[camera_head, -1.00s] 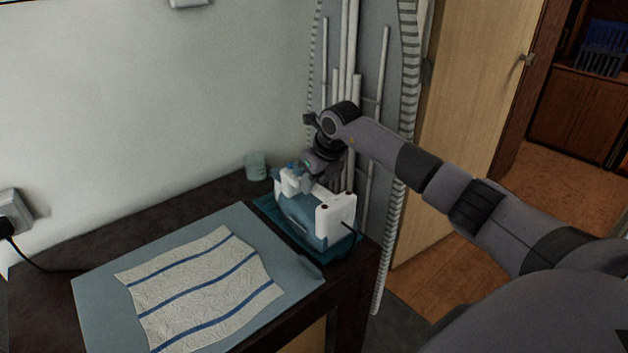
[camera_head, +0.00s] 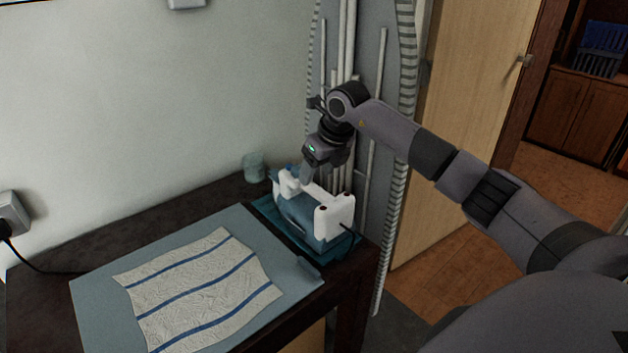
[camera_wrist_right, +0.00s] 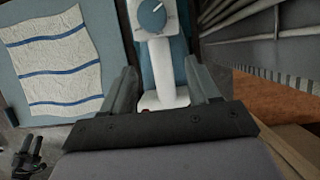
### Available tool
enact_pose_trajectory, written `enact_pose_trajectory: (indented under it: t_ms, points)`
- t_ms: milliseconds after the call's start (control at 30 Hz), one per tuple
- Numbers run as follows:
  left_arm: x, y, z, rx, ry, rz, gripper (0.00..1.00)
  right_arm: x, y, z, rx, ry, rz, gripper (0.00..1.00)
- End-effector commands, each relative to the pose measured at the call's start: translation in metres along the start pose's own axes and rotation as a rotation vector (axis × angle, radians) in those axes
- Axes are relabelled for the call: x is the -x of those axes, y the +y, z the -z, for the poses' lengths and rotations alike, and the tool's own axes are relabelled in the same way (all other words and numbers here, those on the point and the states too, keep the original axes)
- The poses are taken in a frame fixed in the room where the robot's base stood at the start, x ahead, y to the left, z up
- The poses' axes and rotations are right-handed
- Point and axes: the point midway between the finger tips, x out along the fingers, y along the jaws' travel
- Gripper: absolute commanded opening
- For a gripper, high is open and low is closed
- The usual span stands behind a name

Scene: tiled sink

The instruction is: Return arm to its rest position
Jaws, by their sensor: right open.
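My right arm reaches in from the right in the head view. Its gripper (camera_head: 308,172) points down just above the white and blue appliance (camera_head: 333,219), which looks like an iron or small machine, on a teal mat (camera_head: 266,206). In the right wrist view the open fingers (camera_wrist_right: 160,88) stand on either side of the appliance's white handle part (camera_wrist_right: 163,68), with a blue knob beyond. The gripper holds nothing that I can see.
A light blue board (camera_head: 95,291) with a striped cloth (camera_head: 195,292) lies left of the appliance. A glass cup (camera_head: 254,167) stands behind by the wall. An ironing board (camera_head: 403,60) leans upright behind my arm. A wooden door (camera_head: 470,110) stands at right.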

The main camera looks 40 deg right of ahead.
Motion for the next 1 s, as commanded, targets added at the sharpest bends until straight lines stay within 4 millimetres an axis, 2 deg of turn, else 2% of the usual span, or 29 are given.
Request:
enact_pose_trajectory:
  t_ms: [100, 233, 667, 767, 867, 967, 1000]
  points:
    - [0.0, 0.0, -0.001, 0.0, 0.0, -0.001, 0.43, 0.015, 0.0, -0.001, 0.0, -0.003, 0.001, 0.6]
    - [-0.001, 0.001, -0.001, 0.0, 0.0, -0.001, 0.43, 0.024, 0.0, -0.001, -0.001, -0.003, 0.0, 0.6]
    - [-0.001, 0.001, -0.003, 0.0, -0.004, -0.003, 0.43, 0.024, 0.0, -0.001, 0.0, -0.003, 0.0, 0.6]
    - [-0.001, 0.001, -0.003, 0.0, -0.005, -0.003, 0.43, 0.02, 0.007, 0.001, 0.005, -0.003, -0.024, 0.6]
    - [0.001, 0.001, -0.001, -0.001, -0.005, -0.003, 0.43, 0.005, 0.037, 0.006, 0.021, -0.013, -0.127, 0.6]
    - [0.003, 0.001, 0.003, -0.001, -0.005, -0.003, 0.43, -0.014, 0.093, 0.017, 0.024, -0.035, -0.327, 0.6]
    - [0.004, 0.001, 0.004, -0.001, -0.005, -0.003, 0.43, -0.021, 0.12, 0.024, 0.011, -0.046, -0.428, 0.6]
